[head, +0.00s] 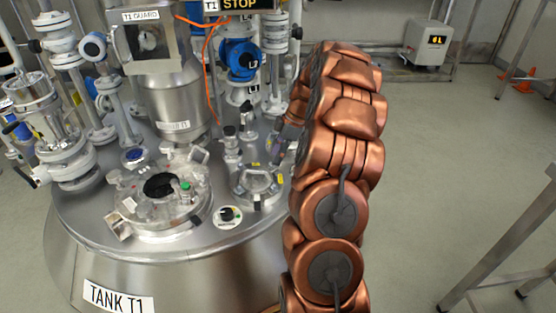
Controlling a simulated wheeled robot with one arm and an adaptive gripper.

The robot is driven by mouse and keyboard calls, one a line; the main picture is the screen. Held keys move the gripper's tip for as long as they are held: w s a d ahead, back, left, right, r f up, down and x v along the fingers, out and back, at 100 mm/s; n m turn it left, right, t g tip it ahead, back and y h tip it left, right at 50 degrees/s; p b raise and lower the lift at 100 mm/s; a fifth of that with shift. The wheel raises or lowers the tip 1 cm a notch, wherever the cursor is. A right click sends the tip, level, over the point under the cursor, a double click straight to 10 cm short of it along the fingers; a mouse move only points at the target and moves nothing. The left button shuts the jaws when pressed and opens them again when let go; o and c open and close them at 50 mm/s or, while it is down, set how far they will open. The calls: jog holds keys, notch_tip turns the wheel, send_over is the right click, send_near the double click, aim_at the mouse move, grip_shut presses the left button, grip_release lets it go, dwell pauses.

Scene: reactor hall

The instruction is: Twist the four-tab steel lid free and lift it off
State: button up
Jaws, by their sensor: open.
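A round steel lid (258,182) with a raised frame and tabs around its rim sits on top of the steel tank (205,236), just left of my copper arm. It looks flat and seated on its port. I cannot count its tabs at this size. My arm rises in front of the tank's right side and bends over at the top.
A larger round port (160,188) with a dark centre lies left of the lid. Valves, a blue-faced instrument (238,60) and a steel column (172,85) crowd the tank's back. A steel frame (510,240) stands at right; floor between is clear.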

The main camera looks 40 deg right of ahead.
aim_at(263, 181)
jog(key=shift+b+x, duration=1)
jog(key=shift+x, duration=2.85)
grip_shut()
jog(key=m+p, duration=0.1)
jog(key=a+m+t+p, duration=0.1)
jog(key=m, duration=0.1)
jog(key=shift+s+a+r+m+h, duration=0.15)
jog(key=shift+s+m+h, duration=0.15)
jog(key=shift+s+h, duration=0.1)
jog(key=shift+a+m+t, duration=0.1)
jog(key=shift+m+t, duration=0.2)
jog(key=shift+m, duration=0.3)
